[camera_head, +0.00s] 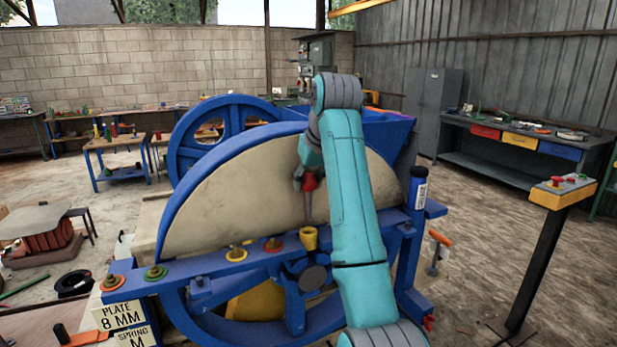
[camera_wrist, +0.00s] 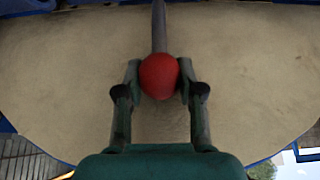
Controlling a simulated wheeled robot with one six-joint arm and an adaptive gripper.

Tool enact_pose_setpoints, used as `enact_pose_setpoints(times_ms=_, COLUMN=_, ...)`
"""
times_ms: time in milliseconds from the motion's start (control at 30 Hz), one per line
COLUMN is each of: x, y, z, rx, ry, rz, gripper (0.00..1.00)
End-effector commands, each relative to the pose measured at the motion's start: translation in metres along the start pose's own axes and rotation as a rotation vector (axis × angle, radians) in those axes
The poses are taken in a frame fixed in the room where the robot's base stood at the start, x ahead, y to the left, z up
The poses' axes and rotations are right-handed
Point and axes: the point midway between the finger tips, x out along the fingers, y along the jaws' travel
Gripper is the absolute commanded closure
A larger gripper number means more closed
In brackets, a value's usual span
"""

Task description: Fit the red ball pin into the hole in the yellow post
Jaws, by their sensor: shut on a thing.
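The red ball pin has a red ball (camera_wrist: 158,76) and a grey shaft (camera_wrist: 158,25). In the wrist view my gripper (camera_wrist: 158,80) has a finger on each side of the ball and is shut on it. In the head view the red ball (camera_head: 309,182) is partly covered by my gripper (camera_head: 305,178), and the shaft hangs downward. The short yellow post (camera_head: 309,238) stands on the blue rail, just below the pin's lower end. The pin appears apart from the post. The hole in the post cannot be made out.
The blue rail (camera_head: 215,265) carries several coloured knobs with washers. A large beige guard (camera_head: 240,195) with a blue rim stands close behind the pin. A blue bottle (camera_head: 417,188) is at the rail's right end. A red-button control stand (camera_head: 563,190) is at right.

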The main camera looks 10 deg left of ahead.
Motion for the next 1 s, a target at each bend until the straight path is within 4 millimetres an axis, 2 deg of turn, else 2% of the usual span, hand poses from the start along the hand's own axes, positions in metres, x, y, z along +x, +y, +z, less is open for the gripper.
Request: enact_pose_setpoints(times_ms=1000, x=0.022, y=0.000, z=0.013, rx=0.000, ry=0.000, rz=0.000, gripper=1.00)
